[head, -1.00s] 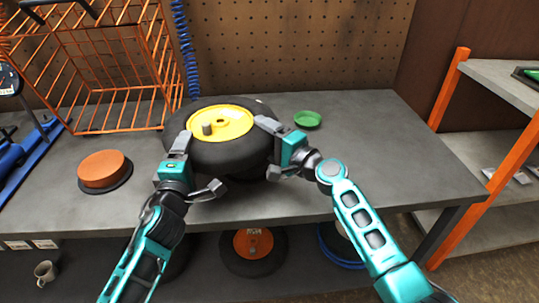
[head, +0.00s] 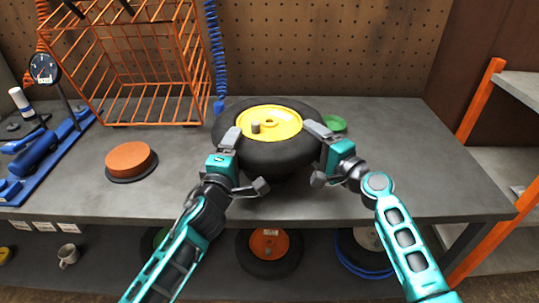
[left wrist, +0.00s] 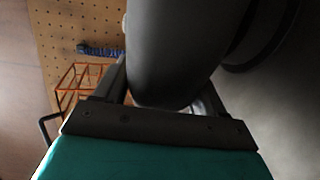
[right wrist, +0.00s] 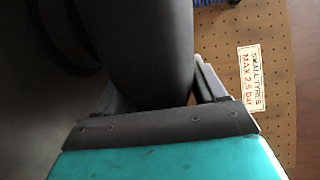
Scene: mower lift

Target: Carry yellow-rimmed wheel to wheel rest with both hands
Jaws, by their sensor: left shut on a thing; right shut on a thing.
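The yellow-rimmed wheel (head: 268,148) has a black tyre and a yellow hub with a grey stub. It is held roughly flat over the grey bench; its underside is dark and hidden, so its clearance is unclear. My left gripper (head: 233,137) is shut on the tyre's left side. My right gripper (head: 318,130) is shut on its right side. The tyre also shows between the fingers in the left wrist view (left wrist: 170,60) and the right wrist view (right wrist: 150,60). An orange round pad (head: 130,157) on a dark base lies at the left; I cannot tell whether it is the wheel rest.
A green dish (head: 337,124) sits right behind the wheel, partly covered. An orange wire basket (head: 150,70) and a blue coiled hose (head: 214,60) stand behind. Blue gauge equipment (head: 40,150) is far left. The bench (head: 410,160) is clear on the right.

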